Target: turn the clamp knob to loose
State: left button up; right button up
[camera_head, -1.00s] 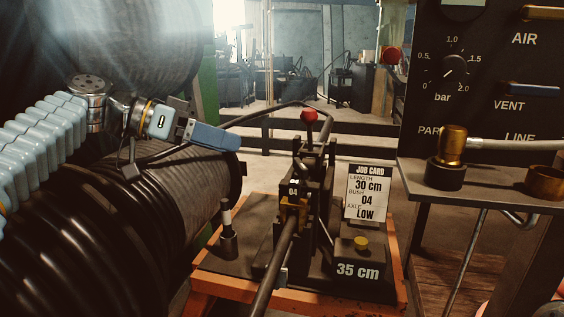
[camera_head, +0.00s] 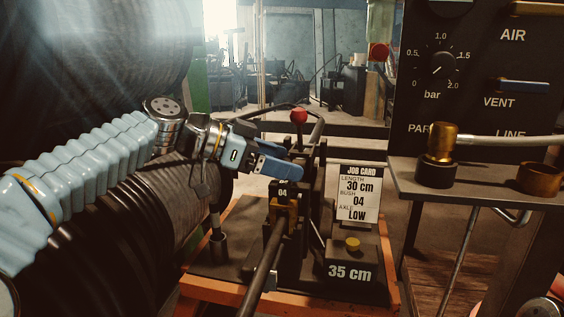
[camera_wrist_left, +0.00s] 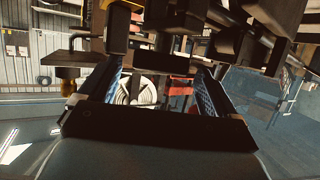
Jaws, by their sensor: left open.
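The hose crimper stands on a bench with an orange edge (camera_head: 225,291) in the head view. It has a red ball-topped lever (camera_head: 299,116), a yellow bush block (camera_head: 284,213) marked 04 and a dark hose (camera_head: 262,270) running toward me. A yellow knob (camera_head: 352,244) sits on the block marked 35 cm (camera_head: 350,272). I cannot tell which part is the clamp knob. My left gripper (camera_head: 284,162) is open and empty-looking at the crimper's upper left, below the red ball. In the left wrist view its fingers (camera_wrist_left: 162,78) are spread, with dark crimper parts beyond them.
A job card (camera_head: 359,194) reads 30 cm, bush 04, axle LOW. A pressure panel (camera_head: 480,105) and a shelf with a brass fitting (camera_head: 441,143) stand at right. Large hose reels (camera_head: 95,245) crowd the left. A post (camera_head: 217,245) stands left of the crimper.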

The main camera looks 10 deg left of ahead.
pick_arm(q)
jog(key=shift+w+d+f, duration=0.15)
jog(key=shift+d, duration=0.15)
jog(key=c, duration=1.1)
jog(key=shift+o, duration=0.2)
pick_arm(e)
jog(key=shift+f, duration=0.15)
